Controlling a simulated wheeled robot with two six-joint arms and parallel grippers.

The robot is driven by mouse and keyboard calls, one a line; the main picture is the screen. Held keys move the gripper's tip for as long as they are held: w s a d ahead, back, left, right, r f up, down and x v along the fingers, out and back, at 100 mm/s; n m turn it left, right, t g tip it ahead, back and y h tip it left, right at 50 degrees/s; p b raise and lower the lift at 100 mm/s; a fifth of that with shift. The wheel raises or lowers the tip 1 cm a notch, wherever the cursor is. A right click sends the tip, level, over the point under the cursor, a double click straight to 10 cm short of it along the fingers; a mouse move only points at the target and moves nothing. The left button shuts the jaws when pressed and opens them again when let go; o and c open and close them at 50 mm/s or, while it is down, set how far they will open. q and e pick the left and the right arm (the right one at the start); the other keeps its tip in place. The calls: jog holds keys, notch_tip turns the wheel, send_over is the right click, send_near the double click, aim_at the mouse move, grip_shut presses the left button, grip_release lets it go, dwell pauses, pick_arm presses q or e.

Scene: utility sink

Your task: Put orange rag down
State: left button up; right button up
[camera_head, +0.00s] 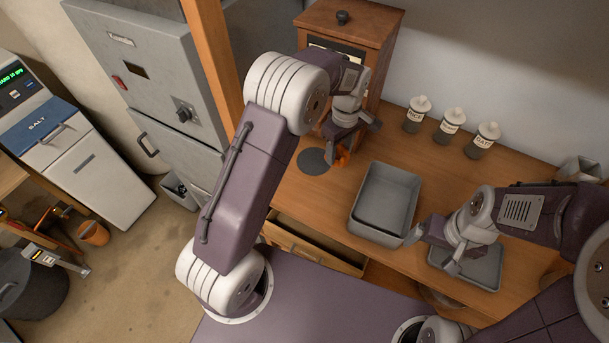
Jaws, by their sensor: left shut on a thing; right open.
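The orange rag (341,157) shows as a small patch below my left gripper (345,138). My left gripper is shut on the rag, over the back left of the wooden counter, beside a dark round mat (314,162). Most of the rag is hidden by the gripper, and I cannot tell if it touches the counter. My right gripper (434,250) is open and empty, between the deep grey basin and the shallow grey tray.
A grey basin (365,224) sits in the middle of the counter, with a shallow tray (482,277) at its right. Labelled bottles (449,127) stand along the wall. A wooden cabinet (375,27) stands at the back left. A drawer (313,250) below the counter is open.

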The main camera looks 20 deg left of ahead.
pick_arm(q)
jog(key=s+a+f+p, duration=0.1)
jog(key=s+a+f, duration=0.1)
jog(key=a, duration=0.1)
jog(key=s+a+f, duration=0.2)
jog(key=s+a, duration=0.1)
jog(key=s+a+f+p, duration=0.1)
jog(key=s+a+f, duration=0.1)
jog(key=s+a, duration=0.1)
jog(key=shift+a+f+p, duration=0.1)
jog(key=shift+f+p, duration=0.05)
jog(key=shift+p, duration=0.15)
jog(key=shift+s+f, duration=0.15)
jog(key=shift+s, duration=0.25)
notch_tip(320, 180, down, 4)
jog(key=shift+r+p, duration=0.2)
jog(key=shift+p, duration=0.35)
jog(key=shift+w+f, duration=0.15)
pick_arm(e)
jog(key=r, duration=0.1)
jog(key=s+r, duration=0.1)
jog(key=r, duration=0.2)
jog(key=shift+s, duration=0.3)
pick_arm(q)
jog(key=o, duration=1.5)
jog(key=shift+c, duration=0.2)
pick_arm(e)
jog(key=shift+f, duration=0.1)
